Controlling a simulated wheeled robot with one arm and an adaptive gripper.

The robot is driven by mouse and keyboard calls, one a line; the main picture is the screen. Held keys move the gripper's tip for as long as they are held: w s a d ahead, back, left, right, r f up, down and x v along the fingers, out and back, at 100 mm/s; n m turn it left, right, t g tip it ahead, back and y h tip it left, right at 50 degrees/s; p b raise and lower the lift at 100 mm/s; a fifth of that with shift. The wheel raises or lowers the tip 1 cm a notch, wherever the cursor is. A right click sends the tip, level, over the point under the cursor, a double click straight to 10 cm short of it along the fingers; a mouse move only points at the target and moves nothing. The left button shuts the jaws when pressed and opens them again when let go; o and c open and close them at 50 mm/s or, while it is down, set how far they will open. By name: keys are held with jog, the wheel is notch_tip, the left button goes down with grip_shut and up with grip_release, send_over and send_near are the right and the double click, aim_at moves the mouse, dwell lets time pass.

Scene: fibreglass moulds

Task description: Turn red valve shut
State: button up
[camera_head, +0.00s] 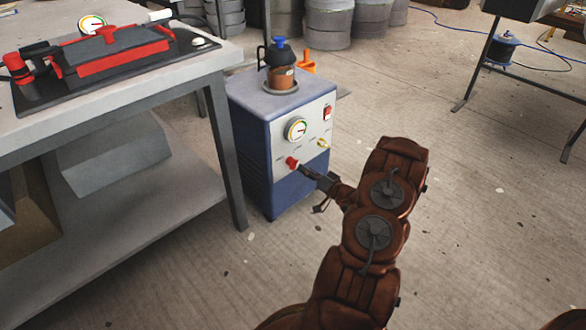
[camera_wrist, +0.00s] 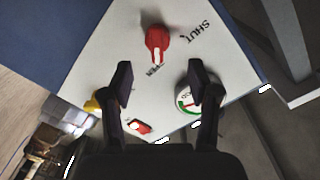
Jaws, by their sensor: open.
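The red valve (camera_head: 292,162) is a small knob on the pale front panel of the blue cabinet (camera_head: 257,150). In the wrist view the red valve (camera_wrist: 157,42) has a handle that points at the printed word OPEN; the word SHUT is printed to its right. My gripper (camera_head: 315,188) is just right of the valve, in front of the panel. In the wrist view my gripper (camera_wrist: 159,75) is open, with a dark finger on each side and nothing between them. The valve lies beyond the fingertips, roughly centred between them, and looks untouched.
The panel also carries a round gauge (camera_head: 296,129), a red switch (camera_head: 327,113) and a brass fitting (camera_head: 323,143). A pot with a blue cap (camera_head: 280,65) stands on the cabinet. A workbench (camera_head: 140,97) is close on the left. The floor on the right is mostly clear.

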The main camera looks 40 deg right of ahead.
aim_at(297, 164)
jog(key=shift+w+d+f+b, duration=0.15)
jog(key=shift+w+b, duration=0.45)
jog(key=shift+w, duration=1.2)
jog(key=shift+w+f+b, duration=0.1)
jog(key=shift+w+b, duration=0.5)
jog(key=shift+w, duration=1.2)
jog(key=c, duration=1.1)
